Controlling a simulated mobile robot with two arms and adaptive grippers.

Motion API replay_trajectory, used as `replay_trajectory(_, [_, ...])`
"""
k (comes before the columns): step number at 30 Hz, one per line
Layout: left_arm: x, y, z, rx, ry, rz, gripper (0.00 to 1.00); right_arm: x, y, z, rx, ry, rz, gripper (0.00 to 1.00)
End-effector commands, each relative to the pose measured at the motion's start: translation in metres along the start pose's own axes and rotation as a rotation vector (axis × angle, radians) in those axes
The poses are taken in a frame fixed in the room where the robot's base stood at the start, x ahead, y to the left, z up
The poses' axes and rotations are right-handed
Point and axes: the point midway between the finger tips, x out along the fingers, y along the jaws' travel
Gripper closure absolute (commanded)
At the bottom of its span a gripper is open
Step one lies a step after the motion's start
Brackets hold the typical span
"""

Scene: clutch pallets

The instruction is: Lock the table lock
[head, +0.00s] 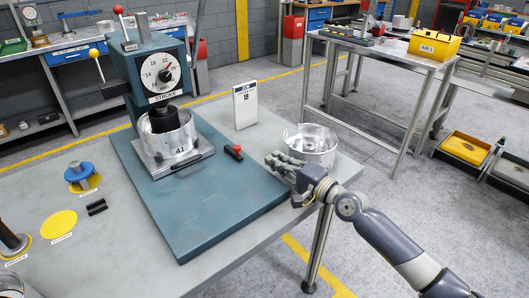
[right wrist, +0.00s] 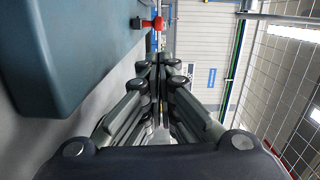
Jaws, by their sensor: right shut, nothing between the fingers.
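A small lever with a red grip and a black end (head: 234,152), which appears to be the table lock, sits at the right edge of the blue press base (head: 205,205). Its red part also shows near the top of the right wrist view (right wrist: 157,23). My right gripper (head: 274,160) is to the right of the lever, apart from it, over the table's right side. Its fingers (right wrist: 160,62) are shut together with nothing between them. The press (head: 160,72) with its dial stands over a silver housing (head: 168,142) marked 41. My left gripper is not in view.
A second silver housing (head: 316,150) stands just behind my right gripper. A white job card (head: 245,105) stands behind the lever. The table's front middle is clear.

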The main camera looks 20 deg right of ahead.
Motion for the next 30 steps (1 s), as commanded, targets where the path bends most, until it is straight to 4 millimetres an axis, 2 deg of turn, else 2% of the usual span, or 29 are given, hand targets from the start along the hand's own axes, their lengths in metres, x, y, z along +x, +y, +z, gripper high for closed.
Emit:
replay_trajectory(9, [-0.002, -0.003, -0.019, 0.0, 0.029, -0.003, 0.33, 0.054, -0.002, 0.0, 0.0, 0.0, -0.003, 1.0])
replay_trajectory(15, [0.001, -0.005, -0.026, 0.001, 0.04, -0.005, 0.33, 0.082, -0.001, 0.0, 0.0, 0.0, -0.002, 1.0])
replay_trajectory(21, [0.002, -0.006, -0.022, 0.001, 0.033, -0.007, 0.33, 0.093, -0.001, 0.001, -0.001, -0.001, -0.002, 1.0])
replay_trajectory(30, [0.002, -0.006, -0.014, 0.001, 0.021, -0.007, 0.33, 0.093, -0.001, 0.001, -0.001, -0.001, -0.001, 1.0])
